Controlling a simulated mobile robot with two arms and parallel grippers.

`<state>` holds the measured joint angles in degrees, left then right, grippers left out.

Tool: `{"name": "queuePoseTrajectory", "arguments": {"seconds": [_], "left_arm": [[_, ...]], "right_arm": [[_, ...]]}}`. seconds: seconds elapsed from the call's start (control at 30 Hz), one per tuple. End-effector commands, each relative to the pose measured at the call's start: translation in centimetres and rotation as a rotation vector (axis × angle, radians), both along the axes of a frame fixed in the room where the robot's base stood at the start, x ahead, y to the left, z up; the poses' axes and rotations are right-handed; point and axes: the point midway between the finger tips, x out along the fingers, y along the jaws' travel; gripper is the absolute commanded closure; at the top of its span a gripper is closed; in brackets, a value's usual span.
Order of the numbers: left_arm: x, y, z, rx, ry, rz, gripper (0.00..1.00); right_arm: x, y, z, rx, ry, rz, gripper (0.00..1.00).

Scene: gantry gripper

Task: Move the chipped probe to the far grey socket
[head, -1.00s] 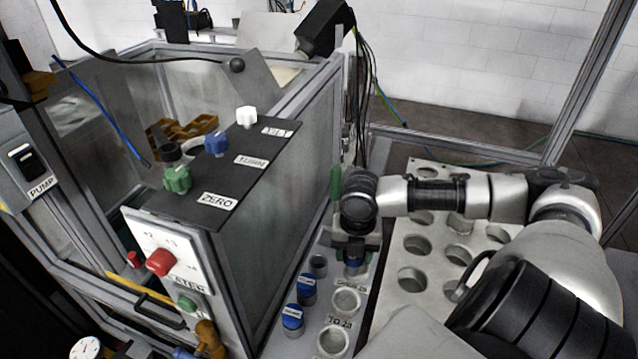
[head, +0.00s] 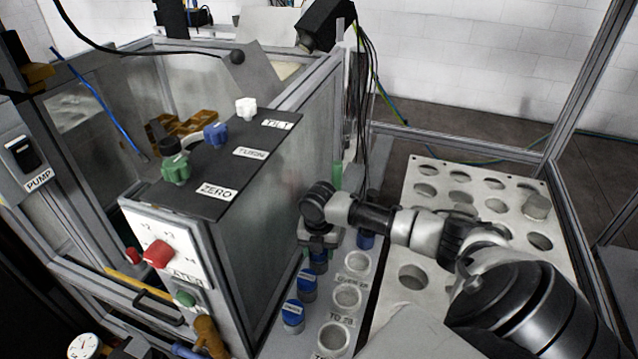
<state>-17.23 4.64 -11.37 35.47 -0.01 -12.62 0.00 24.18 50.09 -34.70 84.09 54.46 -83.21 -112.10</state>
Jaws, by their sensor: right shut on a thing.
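My right gripper (head: 320,243) is shut on a blue-capped probe (head: 319,264) at the far end of the left row on the narrow bench strip. The probe is upright, directly over or in the dark-grey socket there. The gripper hides its top, and I cannot tell whether it is fully seated. A chip on it is too small to see. Two labelled blue-capped probes, one (head: 306,286) and a nearer one (head: 292,316), stand in the same row. Another blue cap (head: 365,240) shows beyond the right row. My left gripper is out of view.
Empty pale sockets (head: 357,263), (head: 347,297) and (head: 333,339) line the right row. The enclosure with its black knob panel (head: 228,165) rises close on the left. A white plate (head: 410,253) with several holes lies to the right, under my right arm.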

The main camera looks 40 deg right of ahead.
Motion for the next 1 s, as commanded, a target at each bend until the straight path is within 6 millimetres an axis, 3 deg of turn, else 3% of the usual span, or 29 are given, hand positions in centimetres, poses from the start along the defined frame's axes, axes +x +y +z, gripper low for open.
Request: {"name": "queuePoseTrajectory", "arguments": {"seconds": [0.33, 0.37, 0.53, 0.83, 1.0], "left_arm": [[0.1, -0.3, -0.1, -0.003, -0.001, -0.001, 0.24], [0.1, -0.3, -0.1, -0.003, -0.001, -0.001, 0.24], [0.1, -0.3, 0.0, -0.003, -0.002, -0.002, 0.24], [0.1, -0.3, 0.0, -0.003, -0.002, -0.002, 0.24], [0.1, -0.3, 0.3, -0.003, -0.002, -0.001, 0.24]], "right_arm": [[0.0, 0.0, -0.4, 0.000, -0.002, 0.000, 0.80], [0.0, 0.0, -0.4, 0.000, -0.001, 0.000, 0.48], [0.0, 0.0, -0.4, 0.000, -0.001, 0.000, 0.24], [0.0, 0.0, -0.1, 0.000, -0.003, 0.000, 0.24], [0.1, -0.1, 2.1, -0.001, -0.006, 0.000, 0.24]]}}
